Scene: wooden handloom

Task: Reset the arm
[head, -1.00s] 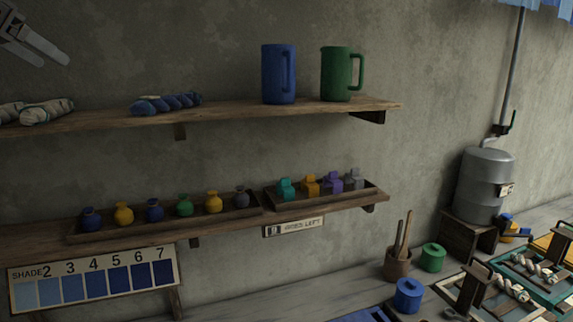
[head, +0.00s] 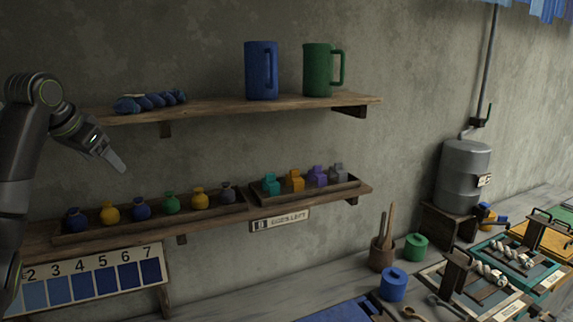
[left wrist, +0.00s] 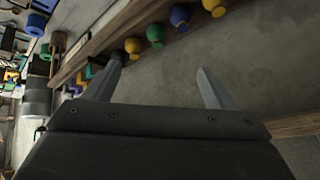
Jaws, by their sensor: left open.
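My left gripper (head: 115,160) is at the left of the head view, in front of the wall between the upper and lower shelves. In the left wrist view its two fingers (left wrist: 160,85) are spread apart with nothing between them. It is apart from the row of small coloured jars (head: 140,208) on the lower shelf, which also shows in the left wrist view (left wrist: 155,34). My left arm covers the left end of both shelves and part of the shade chart (head: 90,277). My right gripper is not in view.
The upper shelf (head: 220,107) holds a blue jug (head: 261,70), a green jug (head: 318,70) and a blue twisted skein (head: 150,101). Small coloured blocks sit in a tray (head: 335,188). A metal tank (head: 464,175) and a crowded bench stand at the right.

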